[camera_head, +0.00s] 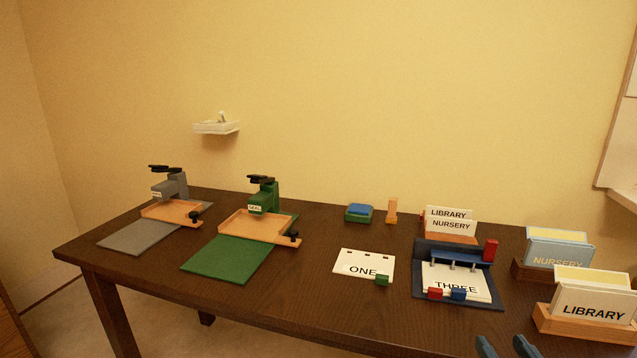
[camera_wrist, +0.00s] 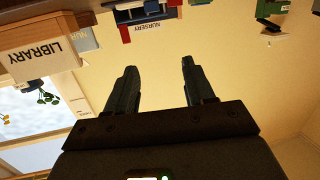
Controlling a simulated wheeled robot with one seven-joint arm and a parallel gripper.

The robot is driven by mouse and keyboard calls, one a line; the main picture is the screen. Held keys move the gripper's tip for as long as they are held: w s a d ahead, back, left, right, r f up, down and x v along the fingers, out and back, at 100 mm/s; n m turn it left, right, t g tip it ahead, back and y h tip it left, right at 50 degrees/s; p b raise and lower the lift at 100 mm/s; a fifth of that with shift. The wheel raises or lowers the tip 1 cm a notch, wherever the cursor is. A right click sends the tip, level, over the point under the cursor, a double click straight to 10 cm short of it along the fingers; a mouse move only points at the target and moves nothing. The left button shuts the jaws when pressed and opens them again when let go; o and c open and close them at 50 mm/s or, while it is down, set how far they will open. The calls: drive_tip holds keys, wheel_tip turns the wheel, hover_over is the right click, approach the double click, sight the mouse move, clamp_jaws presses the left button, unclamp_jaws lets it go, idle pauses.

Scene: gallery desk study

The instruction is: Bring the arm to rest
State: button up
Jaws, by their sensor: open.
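My gripper (camera_head: 504,344) shows only as two dark fingertips at the bottom edge of the head view, in front of the table's right part. They are apart, with nothing between them. In the wrist view my gripper (camera_wrist: 158,68) is open and empty, its two dark fingers pointing toward the wall. The wrist picture is upside down. The rest of my arm is hidden below the head view's edge.
The dark table (camera_head: 300,295) holds a grey press (camera_head: 173,187), a green press (camera_head: 264,196), a card marked ONE (camera_head: 362,265), and a blue punch (camera_head: 425,254) with card THREE (camera_head: 456,281). A LIBRARY card holder (camera_head: 583,324) stands close right of my fingertips. A wall shelf (camera_head: 216,128) hangs behind.

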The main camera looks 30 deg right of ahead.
drive_tip(key=s+a+n+t+y+p, duration=0.2)
drive_tip(key=s+a+n+y, duration=0.35)
drive_tip(key=a, duration=0.95)
drive_tip(key=s+a+r+n+y+p, duration=0.1)
drive_tip(key=s+a+r+y+p, duration=0.1)
drive_tip(key=s+a+r+y, duration=0.2)
drive_tip(key=s+a, duration=0.3)
drive_tip(key=s, duration=0.4)
drive_tip(key=shift+s+a+r, duration=0.2)
drive_tip(key=shift+a+r, duration=0.1)
drive_tip(key=shift+a, duration=0.1)
drive_tip(key=shift+n+y, duration=0.25)
